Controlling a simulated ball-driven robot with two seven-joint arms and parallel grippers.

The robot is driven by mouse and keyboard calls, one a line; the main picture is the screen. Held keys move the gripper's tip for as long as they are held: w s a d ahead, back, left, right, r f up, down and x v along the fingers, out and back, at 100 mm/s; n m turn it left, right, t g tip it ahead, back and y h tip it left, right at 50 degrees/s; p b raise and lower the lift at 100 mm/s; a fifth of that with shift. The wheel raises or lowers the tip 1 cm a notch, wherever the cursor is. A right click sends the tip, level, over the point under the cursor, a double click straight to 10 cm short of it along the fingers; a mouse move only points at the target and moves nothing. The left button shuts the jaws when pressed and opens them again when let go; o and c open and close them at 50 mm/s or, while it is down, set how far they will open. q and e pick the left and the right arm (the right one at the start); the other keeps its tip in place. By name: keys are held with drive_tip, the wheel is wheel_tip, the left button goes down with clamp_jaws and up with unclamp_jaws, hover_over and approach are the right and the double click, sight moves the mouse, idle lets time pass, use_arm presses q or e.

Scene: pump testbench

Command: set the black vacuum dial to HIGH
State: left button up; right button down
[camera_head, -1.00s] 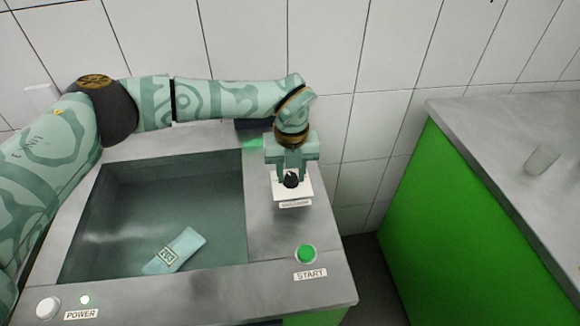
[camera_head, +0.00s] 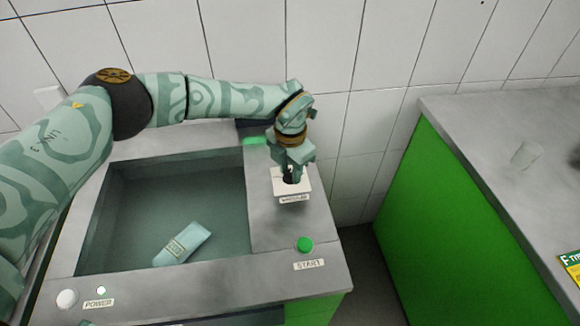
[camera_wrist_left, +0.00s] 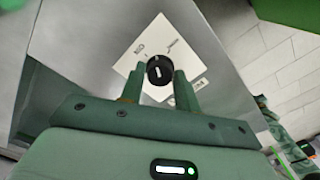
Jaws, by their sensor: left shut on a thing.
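The black vacuum dial (camera_head: 290,177) sits on a white square plate (camera_head: 304,185) on the bench top, right of the basin. My left gripper (camera_head: 291,172) comes down from above and is shut on the dial, one finger on each side. The wrist view shows the black dial (camera_wrist_left: 160,69) between the fingers (camera_wrist_left: 159,77), with a white pointer line running nearly up and down that picture. Marks on the white plate (camera_wrist_left: 150,40) are too small to read. My right gripper is not in view.
The sunken basin (camera_head: 130,220) holds a pale labelled pouch (camera_head: 183,244). A green START button (camera_head: 305,244) is in front of the dial, and a white POWER button (camera_head: 67,298) is at front left. A gap separates the bench from a green counter (camera_head: 440,205) with a clear cup (camera_head: 525,154).

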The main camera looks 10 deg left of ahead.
sight(290, 173)
use_arm(q)
drive_tip(key=m, duration=0.3)
drive_tip(key=shift+m, duration=2.1)
drive_tip(key=o, duration=1)
drive_tip(key=shift+c, duration=0.2)
wheel_tip(290, 173, up, 16)
drive_tip(key=p, duration=0.3)
drive_tip(key=shift+r, duration=0.15)
